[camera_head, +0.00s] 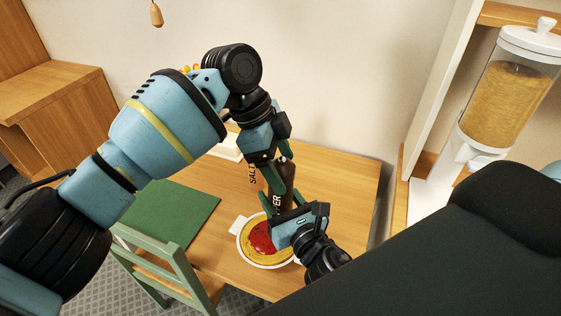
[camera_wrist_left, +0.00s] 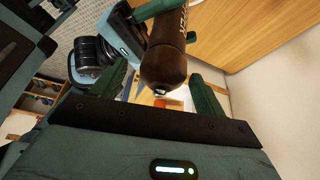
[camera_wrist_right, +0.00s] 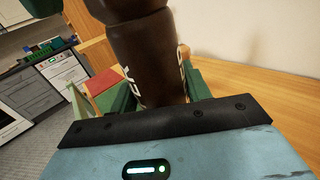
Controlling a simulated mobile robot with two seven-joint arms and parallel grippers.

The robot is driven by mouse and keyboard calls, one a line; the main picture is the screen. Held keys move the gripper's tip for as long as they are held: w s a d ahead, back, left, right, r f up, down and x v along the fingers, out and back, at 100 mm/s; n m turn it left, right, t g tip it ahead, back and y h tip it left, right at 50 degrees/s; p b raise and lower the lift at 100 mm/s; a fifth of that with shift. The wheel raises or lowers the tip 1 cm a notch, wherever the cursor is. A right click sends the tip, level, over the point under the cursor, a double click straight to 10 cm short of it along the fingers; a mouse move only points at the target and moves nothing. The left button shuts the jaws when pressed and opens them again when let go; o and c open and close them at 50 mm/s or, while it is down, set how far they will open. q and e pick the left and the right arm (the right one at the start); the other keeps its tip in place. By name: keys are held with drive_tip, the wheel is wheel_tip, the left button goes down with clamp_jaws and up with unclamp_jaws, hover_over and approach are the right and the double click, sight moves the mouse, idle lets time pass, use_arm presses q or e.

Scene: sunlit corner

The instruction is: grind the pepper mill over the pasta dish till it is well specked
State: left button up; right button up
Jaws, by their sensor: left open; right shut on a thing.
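The dark brown pepper mill (camera_head: 285,184) is held over or beside the pasta dish (camera_head: 243,246), a pale-rimmed plate with yellow pasta and red sauce. My right gripper (camera_head: 279,205) is shut around the mill's body; its white lettering shows in the right wrist view (camera_wrist_right: 148,62). My left gripper (camera_head: 279,163) is open at the mill's top end. In the left wrist view the rounded mill head (camera_wrist_left: 163,68) with its small metal tip lies between the spread green fingers, with gaps visible. Small dark marks show on the sauce, too small to identify surely.
A light wooden piece lettered SALT (camera_head: 253,176) stands behind the mill on the wooden table (camera_head: 340,185). A green placemat or seat (camera_head: 175,215) and green chair (camera_head: 165,262) are at left. A cereal dispenser (camera_head: 508,95) stands at right. The table's right part is clear.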

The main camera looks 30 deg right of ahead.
use_arm(q)
drive_tip(key=v, duration=1.2)
drive_tip(key=shift+s+a+f+n+t+h, duration=0.2)
drive_tip(key=shift+s+n+t, duration=0.6)
drive_tip(key=shift+n, duration=1)
drive_tip(key=shift+s+a+r+n+t+h, duration=0.1)
drive_tip(key=shift+s+a+n+t, duration=0.2)
drive_tip(key=shift+s+n+t, duration=1.05)
drive_tip(key=shift+s+a+f+n+t+h, duration=0.15)
drive_tip(key=shift+s+a+n, duration=0.2)
drive_tip(key=shift+n, duration=1.9)
drive_tip(key=shift+d, duration=0.15)
drive_tip(key=x, duration=1.2)
